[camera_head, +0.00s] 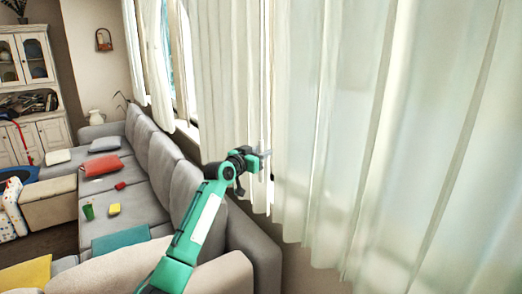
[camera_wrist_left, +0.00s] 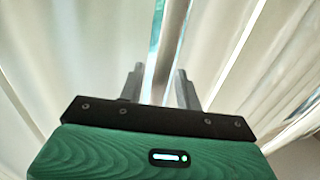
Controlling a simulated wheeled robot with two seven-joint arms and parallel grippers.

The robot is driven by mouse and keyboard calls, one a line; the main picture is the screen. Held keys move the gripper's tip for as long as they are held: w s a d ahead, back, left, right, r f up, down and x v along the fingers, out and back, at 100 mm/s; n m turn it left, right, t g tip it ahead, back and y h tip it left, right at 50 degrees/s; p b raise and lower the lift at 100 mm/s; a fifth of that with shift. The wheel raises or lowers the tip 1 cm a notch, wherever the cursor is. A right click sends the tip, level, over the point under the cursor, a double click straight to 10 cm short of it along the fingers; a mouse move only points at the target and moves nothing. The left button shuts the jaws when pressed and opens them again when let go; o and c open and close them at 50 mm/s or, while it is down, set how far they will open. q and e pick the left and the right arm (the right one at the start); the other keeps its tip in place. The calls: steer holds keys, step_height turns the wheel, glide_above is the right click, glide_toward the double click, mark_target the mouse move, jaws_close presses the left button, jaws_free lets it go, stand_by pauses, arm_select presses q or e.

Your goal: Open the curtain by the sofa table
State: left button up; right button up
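Pale, translucent curtains hang in front of the window. A wide right panel (camera_head: 340,130) fills the right of the head view, and a left panel (camera_head: 228,80) hangs beside it. My left gripper (camera_head: 264,155) is at the narrow gap between these two panels, at the height of the sofa back. In the left wrist view its two fingers (camera_wrist_left: 158,80) stand apart, with curtain cloth (camera_wrist_left: 70,50) and a bright vertical gap beyond them. I cannot tell whether the fingers touch the cloth. My right gripper is not in view. No sofa table can be made out.
A grey sofa (camera_head: 165,160) runs along the window, below and left of my left arm. It carries a red cushion (camera_head: 102,166), a teal cloth (camera_head: 121,239) and small objects. A white cabinet (camera_head: 30,90) stands at the far left. Another curtain (camera_head: 155,60) hangs farther back.

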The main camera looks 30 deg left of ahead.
arm_select(q)
steer(key=shift+w, duration=0.1)
steer(key=shift+c, duration=0.2)
jaws_close()
steer(key=shift+d, duration=0.1)
